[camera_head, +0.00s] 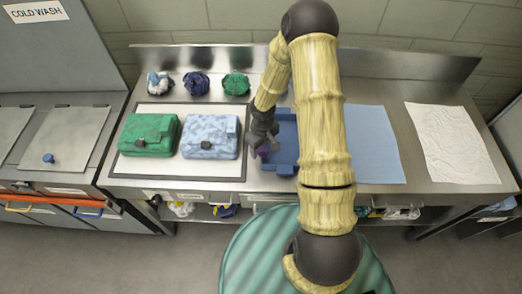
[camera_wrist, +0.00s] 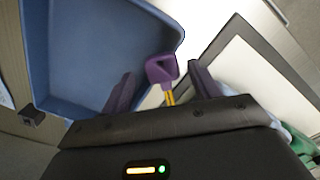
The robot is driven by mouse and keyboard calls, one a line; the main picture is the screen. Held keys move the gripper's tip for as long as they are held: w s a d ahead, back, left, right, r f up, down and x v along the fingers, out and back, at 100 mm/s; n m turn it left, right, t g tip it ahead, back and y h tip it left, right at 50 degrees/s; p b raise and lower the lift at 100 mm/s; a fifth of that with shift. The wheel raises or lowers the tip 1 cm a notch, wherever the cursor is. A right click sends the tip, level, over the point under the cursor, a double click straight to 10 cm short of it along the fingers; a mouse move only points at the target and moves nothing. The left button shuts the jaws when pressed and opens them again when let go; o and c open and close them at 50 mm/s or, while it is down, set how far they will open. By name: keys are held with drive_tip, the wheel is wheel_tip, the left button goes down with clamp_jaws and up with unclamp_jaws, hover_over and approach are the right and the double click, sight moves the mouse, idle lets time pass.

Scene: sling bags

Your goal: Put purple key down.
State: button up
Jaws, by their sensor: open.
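The purple key (camera_wrist: 161,70), with a purple bow and a yellow shaft, shows in the wrist view between my two spread fingers. Gaps show on both sides of it. My gripper (camera_wrist: 162,84) is open around the key. The key overlaps the right rim of the blue tray (camera_wrist: 85,60) in this view; I cannot tell what it rests on. In the head view my gripper (camera_head: 263,146) is at the left side of the blue tray (camera_head: 286,129). A small purple patch shows there, but I cannot tell key from finger. My arm hides part of the tray.
Left of the tray, a green bag (camera_head: 148,132) and a light blue bag (camera_head: 209,130) lie on a white board (camera_head: 180,176). Several crumpled cloths (camera_head: 197,84) lie behind. A blue mat (camera_head: 375,150) and a white towel (camera_head: 450,143) lie to the right.

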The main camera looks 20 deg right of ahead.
sight(261, 150)
drive_tip(key=shift+a, duration=0.1)
drive_tip(key=shift+a, duration=0.1)
drive_tip(key=c, duration=1.1)
drive_tip(key=shift+c, duration=0.2)
drive_tip(key=shift+r, duration=0.15)
drive_tip(key=shift+w+r, duration=0.1)
drive_tip(key=shift+r, duration=0.2)
wheel_tip(261, 150, up, 9)
drive_tip(key=shift+b, duration=0.45)
drive_tip(key=shift+r, duration=0.1)
